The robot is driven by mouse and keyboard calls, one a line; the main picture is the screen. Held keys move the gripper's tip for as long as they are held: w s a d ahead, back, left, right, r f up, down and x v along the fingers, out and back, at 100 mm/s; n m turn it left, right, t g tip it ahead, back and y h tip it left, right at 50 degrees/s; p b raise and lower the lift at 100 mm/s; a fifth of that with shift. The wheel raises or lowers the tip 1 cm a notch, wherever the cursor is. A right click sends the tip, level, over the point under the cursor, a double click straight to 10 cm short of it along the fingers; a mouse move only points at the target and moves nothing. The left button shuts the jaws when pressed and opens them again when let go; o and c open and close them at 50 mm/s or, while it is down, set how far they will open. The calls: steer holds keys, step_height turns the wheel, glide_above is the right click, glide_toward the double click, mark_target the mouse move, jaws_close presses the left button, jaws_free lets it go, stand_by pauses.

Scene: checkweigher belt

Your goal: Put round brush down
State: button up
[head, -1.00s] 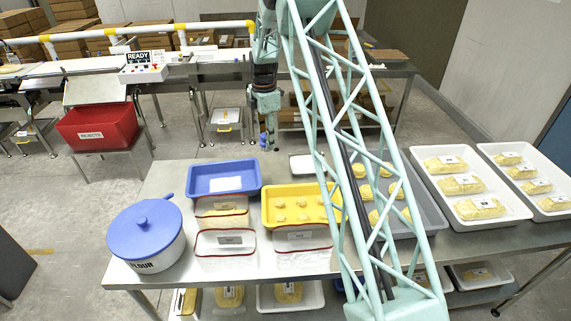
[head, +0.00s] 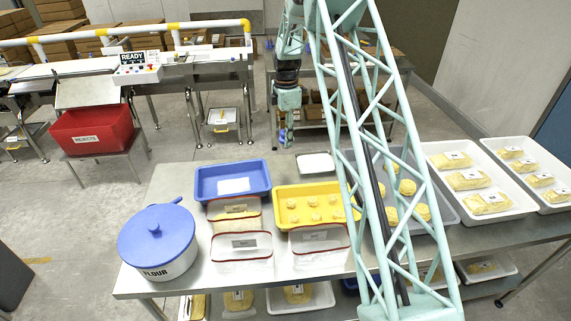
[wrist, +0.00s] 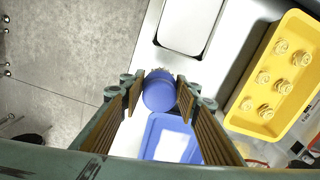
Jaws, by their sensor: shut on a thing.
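My gripper (wrist: 160,96) is shut on the round brush (wrist: 158,90). Its blue round handle end shows between the ribbed fingers in the wrist view, with a bit of pale bristle past it. In the head view my gripper (head: 287,125) hangs above the rear edge of the steel table, and the brush (head: 283,136) is a small blue patch by its fingers. The brush is held in the air. Most of its bristles are hidden.
A blue tray (head: 203,186) with a white sheet, a yellow tray (head: 280,209) of dough pieces and a small white tray (head: 301,165) stand on the table (head: 190,285). A blue-lidded flour pot (head: 170,258) stands at left. Bare steel shows around the small white tray.

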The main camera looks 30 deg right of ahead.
steer(key=shift+f, duration=3.1)
steer(key=shift+f, duration=1.9)
steer(key=shift+f, duration=0.15)
steer(key=o, duration=0.9)
steer(key=shift+o, duration=0.3)
steer(key=shift+r, duration=0.2)
steer(key=shift+r, duration=5.95)
